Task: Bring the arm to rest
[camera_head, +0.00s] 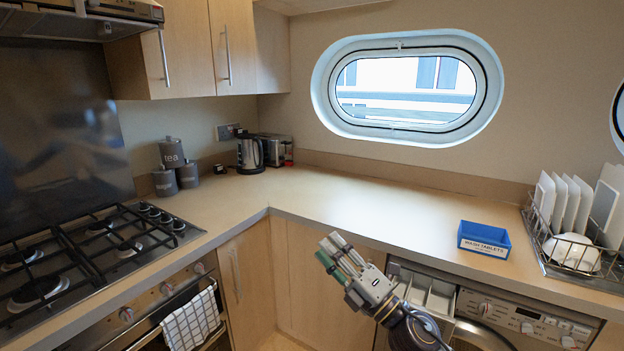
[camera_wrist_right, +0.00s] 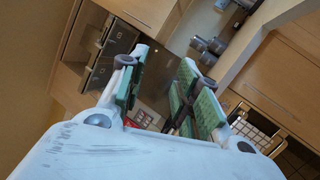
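My right gripper (camera_head: 332,250) is raised in front of the corner cupboards, with its fingers pointing up and left in the head view. In the right wrist view its two green-padded fingers (camera_wrist_right: 163,85) stand apart with a gap between them. I see nothing held between them. The gripper is left of the washing machine (camera_head: 530,318) and apart from the worktop edge behind it. The washing machine's drawer (camera_head: 428,292) appears pulled out, just right of my right wrist. My left gripper is not in view.
A blue box labelled wash tablets (camera_head: 484,239) sits on the worktop (camera_head: 350,212), left of a dish rack (camera_head: 570,245) with plates. A gas hob (camera_head: 85,250) is at left, with a checked towel (camera_head: 190,322) below. A kettle (camera_head: 250,154) stands in the corner. The middle worktop is clear.

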